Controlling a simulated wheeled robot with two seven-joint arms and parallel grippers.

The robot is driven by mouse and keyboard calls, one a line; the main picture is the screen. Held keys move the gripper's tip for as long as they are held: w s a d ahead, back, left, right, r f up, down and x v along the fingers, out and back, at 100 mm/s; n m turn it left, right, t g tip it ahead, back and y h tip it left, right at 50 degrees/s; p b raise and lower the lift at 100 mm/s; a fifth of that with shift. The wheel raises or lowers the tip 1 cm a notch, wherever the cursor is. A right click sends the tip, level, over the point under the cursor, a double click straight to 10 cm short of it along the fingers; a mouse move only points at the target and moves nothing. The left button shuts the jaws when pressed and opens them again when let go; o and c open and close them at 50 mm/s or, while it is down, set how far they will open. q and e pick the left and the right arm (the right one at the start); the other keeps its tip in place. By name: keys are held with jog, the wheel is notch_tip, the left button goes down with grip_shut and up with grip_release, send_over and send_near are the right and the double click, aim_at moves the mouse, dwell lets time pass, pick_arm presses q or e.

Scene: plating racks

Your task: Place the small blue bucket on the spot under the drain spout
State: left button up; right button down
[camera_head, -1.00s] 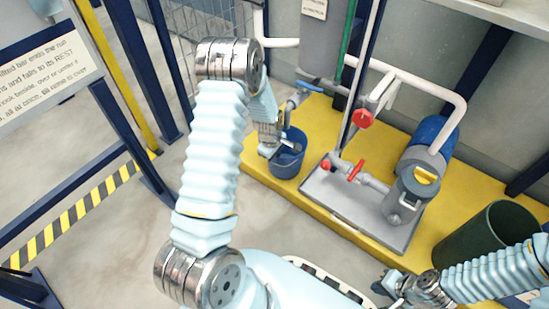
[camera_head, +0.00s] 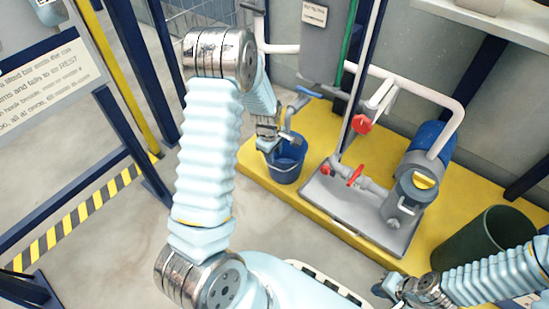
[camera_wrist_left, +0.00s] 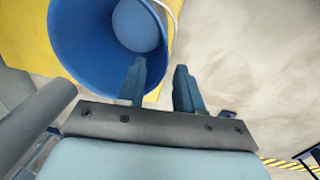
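The small blue bucket (camera_head: 286,168) stands upright on the yellow platform, at its left end in the head view. The drain spout (camera_head: 290,109), with a blue lever, is close above and behind it. My left gripper (camera_head: 278,141) is at the bucket's near-left rim. In the left wrist view the bucket (camera_wrist_left: 75,45) fills the upper left, and the left gripper's fingers (camera_wrist_left: 160,85) are apart with nothing clamped between them. One finger overlaps the bucket's inside and the other is over the floor. My right gripper (camera_head: 388,287) is low at the right, its fingers unclear.
A pump skid (camera_head: 355,215) with red valves stands right of the bucket on the yellow platform (camera_head: 235,157). A dark green bin (camera_head: 480,240) is further right. Blue posts and a striped barrier (camera_head: 75,215) stand left. The floor between is clear.

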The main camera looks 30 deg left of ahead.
pick_arm(q)
notch_tip(320, 180, up, 5)
jog(key=p, duration=0.1)
jog(key=s+d+f+m+h, duration=0.2)
jog(key=s+d+f+m, duration=0.4)
jog(key=s+d, duration=0.3)
jog(key=s+d+f+m+h, duration=0.1)
jog(key=s+d+f+m, duration=0.5)
jog(key=s+d+m, duration=0.3)
jog(key=d, duration=0.4)
jog(key=shift+s+d+f+g+h, duration=0.2)
jog(key=shift+d+f+g+h, duration=0.15)
jog(key=shift+d+g+h, duration=0.05)
